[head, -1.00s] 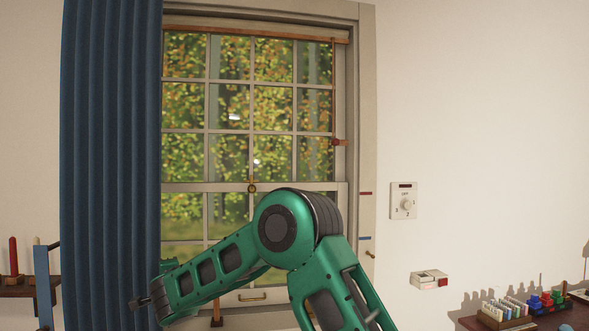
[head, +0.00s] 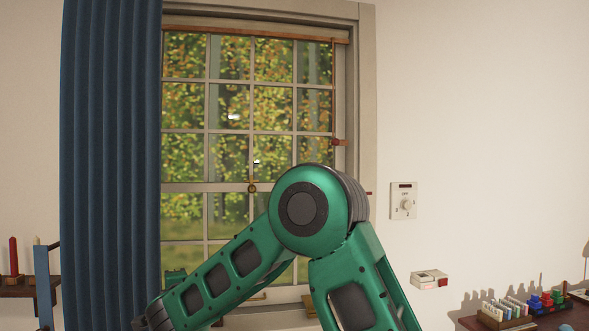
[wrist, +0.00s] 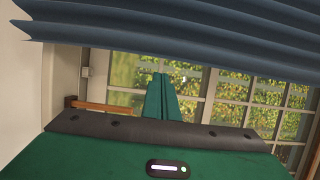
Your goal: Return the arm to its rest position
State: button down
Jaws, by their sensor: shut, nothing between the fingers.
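My green arm (head: 305,205) is bent at the elbow in front of the window in the head view. Its forearm slopes down to the left and leaves the picture at the bottom. My gripper (wrist: 161,82) shows in the wrist view, with its two green fingers together and nothing held between them. The gripper cannot be made out clearly in the head view.
A blue curtain (head: 110,160) hangs left of the window (head: 232,110); its folds also cross the top of the wrist view (wrist: 170,30). A shelf (head: 20,289) is at left. A wall dial (head: 403,201) and a rack of small blocks (head: 510,316) are at right.

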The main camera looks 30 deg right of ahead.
jog(key=shift+s, duration=0.8)
jog(key=s+d+f+n+g+h, duration=0.1)
jog(key=s+d+g+h, duration=0.15)
jog(key=d, duration=0.75)
jog(key=s+d+f+n+g+h, duration=0.1)
jog(key=s+d+f+g+h, duration=0.2)
jog(key=d, duration=0.8)
jog(key=s+d+f+n+g, duration=0.2)
jog(key=s+d+g, duration=0.2)
jog(key=s+d, duration=0.75)
jog(key=s+d+f+n+g, duration=0.2)
jog(key=s+d+g, duration=0.1)
jog(key=s, duration=0.7)
jog(key=s+d+f+n+g, duration=0.1)
jog(key=s+d+f+g, duration=0.15)
jog(key=s, duration=0.85)
jog(key=s+a+f+n+g+y, duration=0.1)
jog(key=s+n+y, duration=0.1)
jog(key=s, duration=0.6)
jog(key=s+a+f+n+g+y, duration=0.1)
jog(key=s+a+g+y, duration=0.1)
jog(key=s, duration=0.6)
jog(key=shift+a+n, duration=0.3)
jog(key=shift+n, duration=0.1)
